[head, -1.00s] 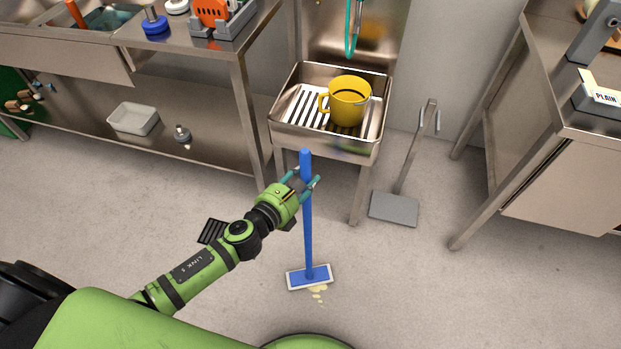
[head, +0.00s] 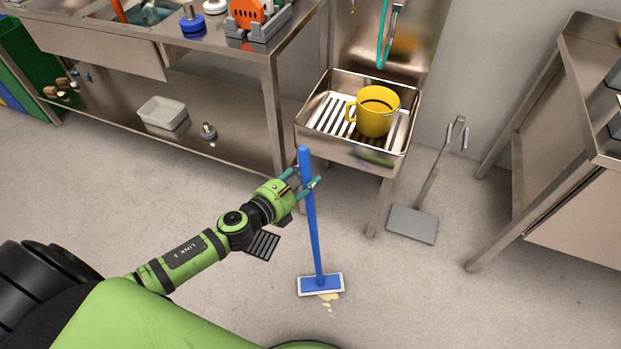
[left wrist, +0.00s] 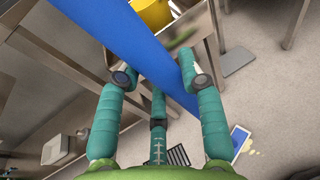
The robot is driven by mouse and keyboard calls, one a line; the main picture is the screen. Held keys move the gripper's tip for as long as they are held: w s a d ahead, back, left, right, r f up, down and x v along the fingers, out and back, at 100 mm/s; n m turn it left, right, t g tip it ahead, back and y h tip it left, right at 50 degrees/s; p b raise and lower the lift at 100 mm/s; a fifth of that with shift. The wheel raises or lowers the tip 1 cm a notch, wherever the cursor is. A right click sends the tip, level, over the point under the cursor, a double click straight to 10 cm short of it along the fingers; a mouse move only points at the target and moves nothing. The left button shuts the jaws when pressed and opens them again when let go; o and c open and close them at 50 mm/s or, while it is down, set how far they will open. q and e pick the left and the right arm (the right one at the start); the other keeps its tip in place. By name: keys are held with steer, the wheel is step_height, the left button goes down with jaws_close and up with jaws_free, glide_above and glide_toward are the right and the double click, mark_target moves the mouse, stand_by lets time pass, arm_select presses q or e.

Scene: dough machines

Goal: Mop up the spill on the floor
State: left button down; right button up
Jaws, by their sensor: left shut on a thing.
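A blue mop (head: 313,225) with a flat blue head edged in white stands nearly upright on the floor. My left gripper (head: 303,184) is shut on its handle, a little below the top end. In the left wrist view the handle (left wrist: 130,45) crosses between the fingers. A pale yellow spill (head: 328,303) shows on the floor at the front edge of the mop head; part of it may be hidden under the head. The spill also shows in the left wrist view (left wrist: 250,151). My right gripper is not in view.
A steel sink (head: 350,150) with a yellow bucket (head: 376,111) stands behind the mop. A long-handled dustpan (head: 413,223) rests by the wall. A floor drain grate (head: 262,246) lies beside my arm. Steel tables flank both sides. Floor right of the mop is clear.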

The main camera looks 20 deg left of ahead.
arm_select(q)
steer(key=shift+s+a, duration=0.2)
steer(key=shift+s, duration=1.35)
steer(key=shift+d, duration=0.1)
